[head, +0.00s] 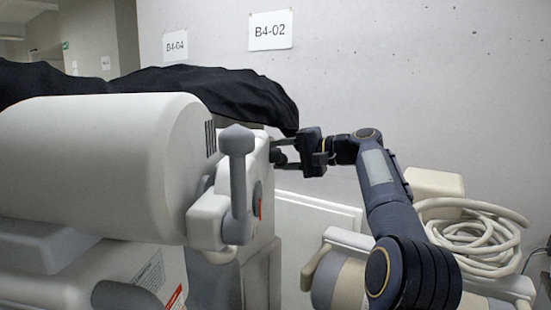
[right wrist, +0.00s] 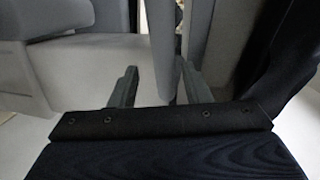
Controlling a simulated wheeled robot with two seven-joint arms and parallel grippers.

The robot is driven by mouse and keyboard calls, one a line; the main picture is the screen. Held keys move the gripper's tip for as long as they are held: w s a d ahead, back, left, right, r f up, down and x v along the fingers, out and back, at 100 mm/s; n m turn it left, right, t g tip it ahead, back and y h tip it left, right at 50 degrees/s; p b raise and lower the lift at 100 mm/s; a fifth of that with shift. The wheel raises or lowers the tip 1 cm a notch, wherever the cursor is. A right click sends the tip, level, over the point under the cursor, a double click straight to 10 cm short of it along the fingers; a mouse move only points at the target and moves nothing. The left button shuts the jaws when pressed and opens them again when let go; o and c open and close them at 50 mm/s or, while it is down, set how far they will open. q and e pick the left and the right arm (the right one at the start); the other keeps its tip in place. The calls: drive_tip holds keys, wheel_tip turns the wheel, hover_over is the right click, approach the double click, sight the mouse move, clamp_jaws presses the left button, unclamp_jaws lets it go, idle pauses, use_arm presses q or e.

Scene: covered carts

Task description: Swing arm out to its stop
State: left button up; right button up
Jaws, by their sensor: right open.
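A white machine (head: 100,165) with a large rounded drum fills the left of the head view. A grey upright lever-like arm (head: 238,185) with a rounded top stands at its right end. My right gripper (head: 278,156) is open, just right of that arm, with its fingers close to the machine's light end housing (head: 258,170). In the right wrist view the two fingers (right wrist: 157,88) are spread, with a pale upright part (right wrist: 163,50) between them. I cannot tell whether they touch it. My left gripper is not in view.
A second pale unit with a coiled hose (head: 475,235) stands at the lower right. The wall behind carries a B4-02 sign (head: 270,30) and is close.

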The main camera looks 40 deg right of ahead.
drive_tip(key=v, duration=0.6)
drive_tip(key=shift+f+b, duration=0.1)
drive_tip(key=shift+b, duration=0.25)
